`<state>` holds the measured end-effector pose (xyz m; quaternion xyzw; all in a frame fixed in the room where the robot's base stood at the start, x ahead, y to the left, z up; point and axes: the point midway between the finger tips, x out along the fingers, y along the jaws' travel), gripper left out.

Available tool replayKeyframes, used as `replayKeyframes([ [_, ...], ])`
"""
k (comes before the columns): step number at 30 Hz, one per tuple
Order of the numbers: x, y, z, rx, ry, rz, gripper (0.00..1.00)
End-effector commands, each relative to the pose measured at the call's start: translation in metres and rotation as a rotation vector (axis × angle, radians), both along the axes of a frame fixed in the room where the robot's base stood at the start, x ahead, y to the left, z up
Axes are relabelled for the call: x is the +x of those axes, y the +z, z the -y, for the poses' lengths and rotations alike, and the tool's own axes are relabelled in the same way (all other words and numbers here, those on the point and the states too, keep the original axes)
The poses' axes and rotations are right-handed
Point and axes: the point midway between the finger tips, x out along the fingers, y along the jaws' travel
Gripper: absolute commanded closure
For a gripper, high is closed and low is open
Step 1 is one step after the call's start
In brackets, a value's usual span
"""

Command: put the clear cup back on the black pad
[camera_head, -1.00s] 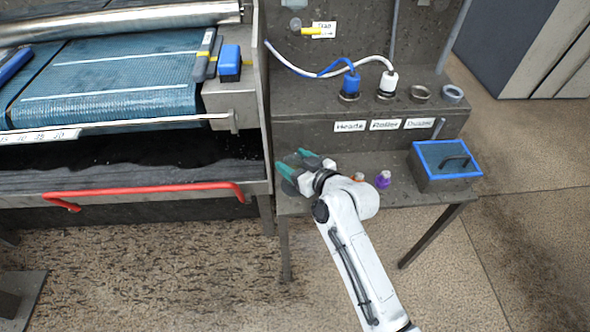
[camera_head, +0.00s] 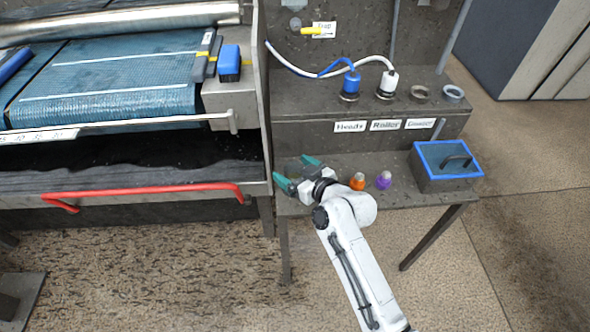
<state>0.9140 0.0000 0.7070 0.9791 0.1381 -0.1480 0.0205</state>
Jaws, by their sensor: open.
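My gripper (camera_head: 297,172) is over the left end of the lower shelf, its two teal fingers spread apart. I see nothing held between them. A small translucent round thing (camera_head: 295,23) is on the back wall beside a yellow handle and a label; it could be the clear cup, but it is too small to be sure. I cannot make out a black pad against the dark shelf, and my gripper and wrist hide part of that surface.
An orange-capped item (camera_head: 358,181) and a purple one (camera_head: 384,180) stand just right of my wrist. A blue-rimmed box (camera_head: 448,177) sits at the shelf's right end. The machine's red handle (camera_head: 150,192) is to the left. Blue (camera_head: 351,83) and white (camera_head: 387,83) hose connectors stand on the upper step.

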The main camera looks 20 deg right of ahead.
Motion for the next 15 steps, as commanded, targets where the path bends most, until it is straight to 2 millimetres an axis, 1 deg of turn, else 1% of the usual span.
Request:
replayKeyframes([
  [5,0.0,0.006,0.0,0.0,0.0,0.0,0.11],
  [7,-0.009,0.005,0.003,0.0,-0.001,-0.001,0.11],
  [11,-0.03,0.012,0.009,0.0,-0.001,-0.001,0.11],
  [15,-0.058,0.021,0.016,-0.001,-0.001,-0.002,0.11],
])
